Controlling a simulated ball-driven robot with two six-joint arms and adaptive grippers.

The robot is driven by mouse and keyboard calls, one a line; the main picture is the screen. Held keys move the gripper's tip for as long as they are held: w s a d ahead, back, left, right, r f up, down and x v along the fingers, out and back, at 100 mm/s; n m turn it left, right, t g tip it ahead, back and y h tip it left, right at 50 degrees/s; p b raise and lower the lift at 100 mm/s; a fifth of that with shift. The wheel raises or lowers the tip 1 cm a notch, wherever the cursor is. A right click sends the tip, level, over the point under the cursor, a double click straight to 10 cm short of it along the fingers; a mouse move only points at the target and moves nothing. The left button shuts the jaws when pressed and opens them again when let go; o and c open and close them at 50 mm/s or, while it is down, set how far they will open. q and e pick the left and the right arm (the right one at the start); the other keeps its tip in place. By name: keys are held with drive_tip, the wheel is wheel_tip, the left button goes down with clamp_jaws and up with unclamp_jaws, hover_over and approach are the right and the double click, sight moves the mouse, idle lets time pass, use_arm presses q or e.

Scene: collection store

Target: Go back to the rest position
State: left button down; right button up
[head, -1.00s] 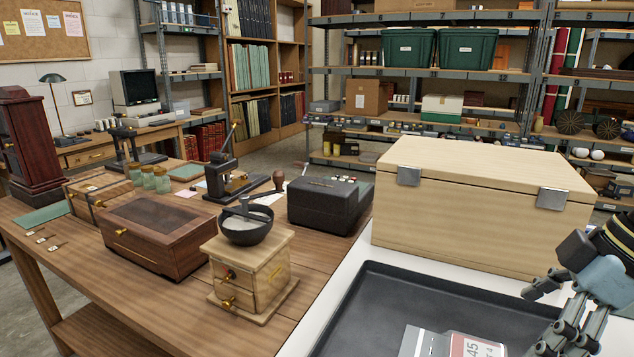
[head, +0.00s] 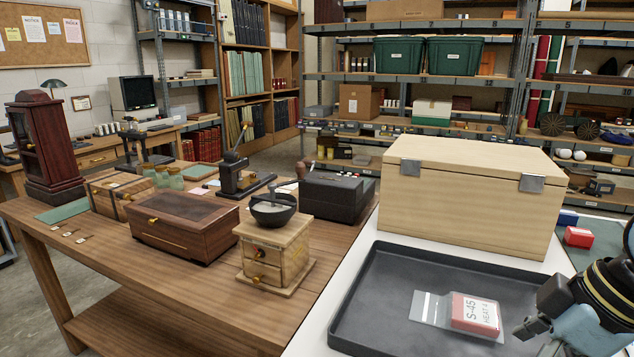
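My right gripper (head: 545,338) is at the lower right edge of the head view, beside the right end of the dark tray (head: 385,278). A clear bag with a red and white label reading S-45 (head: 472,313) lies flat in the tray, apart from the gripper. My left gripper is not in view.
A pale wooden case (head: 460,200) stands behind the tray on the white surface. A wooden table (head: 105,262) at left holds a coffee grinder (head: 277,255), a brown box (head: 180,225) and a black device (head: 335,197). A red box (head: 578,237) sits at right.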

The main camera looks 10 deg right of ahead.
drive_tip(key=s+a+f+m+h, duration=0.1)
drive_tip(key=s+f+m+h, duration=0.1)
drive_tip(key=s+m, duration=0.4)
drive_tip(key=s+a+f+m+h, duration=0.1)
drive_tip(key=s+f+m+h, duration=0.15)
drive_tip(key=s, duration=0.45)
wheel_tip(320, 180, down, 27)
drive_tip(key=s+d+b, duration=0.1)
drive_tip(key=d+b, duration=0.2)
drive_tip(key=b, duration=0.2)
drive_tip(key=s+f+g+b, duration=0.1)
drive_tip(key=s+f+b, duration=0.3)
drive_tip(key=s+f, duration=1.5)
wheel_tip(320, 180, down, 4)
drive_tip(key=shift+d+f+m+g+y+b, duration=0.1)
drive_tip(key=shift+d+m+g+y+b, duration=0.2)
drive_tip(key=shift+d+m+g+y, duration=0.15)
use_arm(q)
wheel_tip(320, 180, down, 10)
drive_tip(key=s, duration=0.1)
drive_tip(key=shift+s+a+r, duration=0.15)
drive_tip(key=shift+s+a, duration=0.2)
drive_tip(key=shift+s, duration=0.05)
use_arm(e)
drive_tip(key=shift+s, duration=0.25)
drive_tip(key=shift+c, duration=0.4)
